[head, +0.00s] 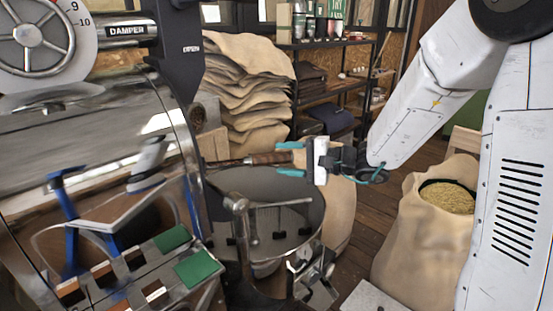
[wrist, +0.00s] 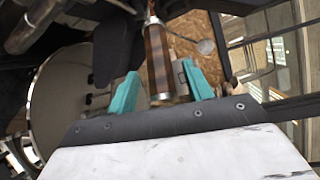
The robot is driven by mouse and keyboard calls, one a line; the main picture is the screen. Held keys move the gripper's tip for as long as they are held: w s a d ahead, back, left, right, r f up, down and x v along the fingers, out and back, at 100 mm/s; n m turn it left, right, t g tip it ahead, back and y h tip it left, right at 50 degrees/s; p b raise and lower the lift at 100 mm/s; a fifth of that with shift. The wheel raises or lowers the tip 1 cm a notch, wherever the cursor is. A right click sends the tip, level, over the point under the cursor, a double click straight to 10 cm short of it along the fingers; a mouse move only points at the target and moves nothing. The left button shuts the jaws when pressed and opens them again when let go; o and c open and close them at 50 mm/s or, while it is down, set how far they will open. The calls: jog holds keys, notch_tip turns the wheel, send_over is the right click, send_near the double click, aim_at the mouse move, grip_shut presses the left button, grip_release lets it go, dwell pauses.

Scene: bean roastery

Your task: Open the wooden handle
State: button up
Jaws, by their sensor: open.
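The wooden handle (head: 262,159) is a brown grip on a metal rod above the round drum-shaped cooling bin, beside the roaster. My gripper (head: 283,159) has teal fingers and is at the handle's right end, one finger above and one below it in the head view. In the wrist view the handle (wrist: 158,55) runs between the two teal fingers of my gripper (wrist: 161,84). The jaws are open, and a gap shows on either side of the handle. Its far end meets dark metal parts.
The shiny roaster body (head: 90,150) fills the left. The round metal bin (head: 314,208) stands below the handle. Stacked burlap sacks (head: 245,90) and a shelf (head: 335,90) are behind. An open sack of beans (head: 415,235) stands at the right on the wooden floor.

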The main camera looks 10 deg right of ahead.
aim_at(283, 157)
jog(key=v, duration=0.4)
jog(key=shift+s+d, duration=0.1)
jog(key=shift+d, duration=0.1)
dwell(0.6)
jog(key=shift+r, duration=0.15)
jog(key=c, duration=0.7)
jog(key=shift+r+n+g, duration=0.3)
jog(key=shift+n+g, duration=0.2)
jog(key=shift+n, duration=0.2)
grip_shut()
jog(key=d+r+n+g+h, duration=0.3)
jog(key=d+r+n+h, duration=0.5)
jog(key=d+n, duration=0.1)
jog(key=w+a+f, duration=0.3)
jog(key=a+f, duration=0.5)
jog(key=shift+w+a, duration=0.15)
jog(key=shift+a, duration=0.05)
